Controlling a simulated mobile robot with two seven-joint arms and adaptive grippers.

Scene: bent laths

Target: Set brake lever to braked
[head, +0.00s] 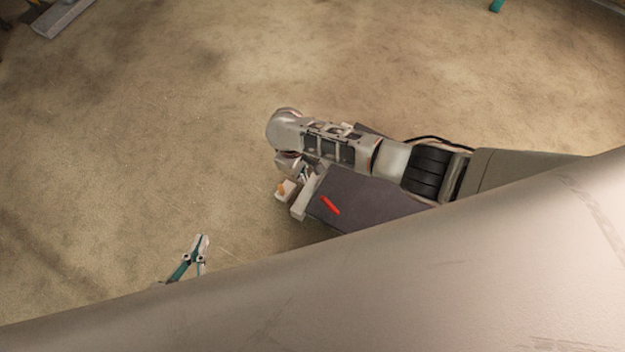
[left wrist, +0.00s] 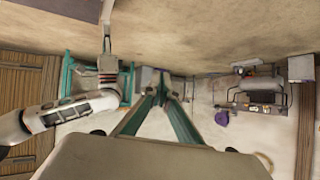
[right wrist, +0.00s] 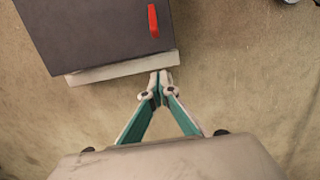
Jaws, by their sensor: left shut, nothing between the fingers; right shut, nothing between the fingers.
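The brake lever is a short red bar (head: 330,205) lying on a dark grey panel (head: 375,200) in the head view. The red bar (right wrist: 153,20) also shows in the right wrist view, upright in the picture, near the right side of the dark panel (right wrist: 90,35). My right gripper (right wrist: 160,78) is shut and empty, its tips at the panel's pale edge, apart from the lever; I cannot tell if they touch the edge. In the head view its fingers are mostly hidden by my wrist. My left gripper (head: 200,240) is shut and empty, left of the panel, over floor.
In the left wrist view a machine with a metal frame (left wrist: 262,92) and a purple object (left wrist: 222,118) stand at the right. Wooden slatted surfaces (left wrist: 15,100) are at the left. The brown floor (head: 150,130) around the panel looks mostly clear in the head view.

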